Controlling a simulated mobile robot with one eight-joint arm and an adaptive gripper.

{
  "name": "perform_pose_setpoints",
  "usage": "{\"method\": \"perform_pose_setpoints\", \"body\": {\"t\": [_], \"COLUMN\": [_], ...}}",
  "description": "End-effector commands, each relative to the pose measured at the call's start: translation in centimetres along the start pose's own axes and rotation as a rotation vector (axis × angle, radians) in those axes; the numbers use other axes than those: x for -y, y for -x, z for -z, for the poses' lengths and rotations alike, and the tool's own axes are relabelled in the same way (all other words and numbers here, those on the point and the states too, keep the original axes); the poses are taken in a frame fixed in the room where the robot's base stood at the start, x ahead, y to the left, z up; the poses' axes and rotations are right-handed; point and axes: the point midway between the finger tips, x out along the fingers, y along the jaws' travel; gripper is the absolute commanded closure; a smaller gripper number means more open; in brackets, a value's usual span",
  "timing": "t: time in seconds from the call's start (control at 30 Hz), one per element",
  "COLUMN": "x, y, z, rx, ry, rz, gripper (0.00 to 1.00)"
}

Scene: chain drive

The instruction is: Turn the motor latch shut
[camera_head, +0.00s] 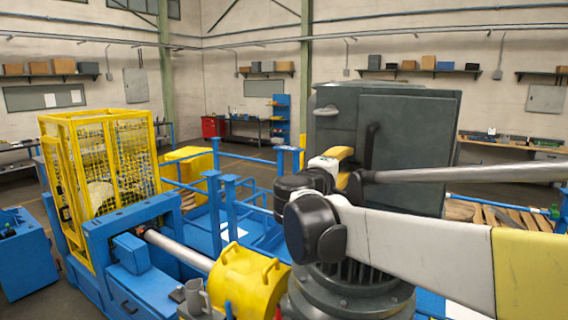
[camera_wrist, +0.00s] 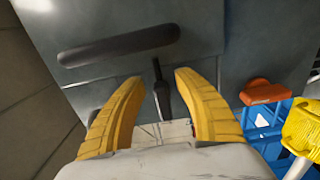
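A large dark grey housing (camera_head: 415,135) stands at the right of centre in the head view. A dark upright handle (camera_head: 370,145) is on its face. In the wrist view a slim dark lever (camera_wrist: 161,92), which looks like the latch, stands out from the grey panel (camera_wrist: 215,45). A dark rounded bar (camera_wrist: 118,45) lies beyond it, slightly tilted. My gripper (camera_wrist: 159,82) has its yellow fingers apart, one on each side of the lever, with a small gap visible on both sides. In the head view my gripper (camera_head: 338,156) is in front of the housing, and its fingertips are partly hidden.
A yellow guarded cage (camera_head: 105,160) and blue machine frame (camera_head: 140,235) stand at the left. A yellow drum (camera_head: 245,280) sits low in front. Blue railings (camera_head: 228,195) run behind. In the wrist view an orange-red part (camera_wrist: 262,92) lies right of my fingers.

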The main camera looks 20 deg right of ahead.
Motion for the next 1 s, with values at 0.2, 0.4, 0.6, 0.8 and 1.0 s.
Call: {"method": "perform_pose_setpoints", "body": {"t": [0.2, 0.4, 0.6, 0.8, 1.0], "x": [0.0, 0.0, 0.0, 0.0, 0.0], "y": [0.0, 2.0, 6.6, 10.3, 11.9], "z": [0.0, 0.1, 0.1, 0.1, 0.0], "rx": [0.0, -0.003, -0.005, -0.004, -0.001], "ry": [0.0, 0.0, 0.0, 0.0, 0.0], "rz": [0.0, 0.0, 0.0, 0.0, 0.0], "gripper": [0.62, 0.62, 0.62, 0.62, 0.62]}}
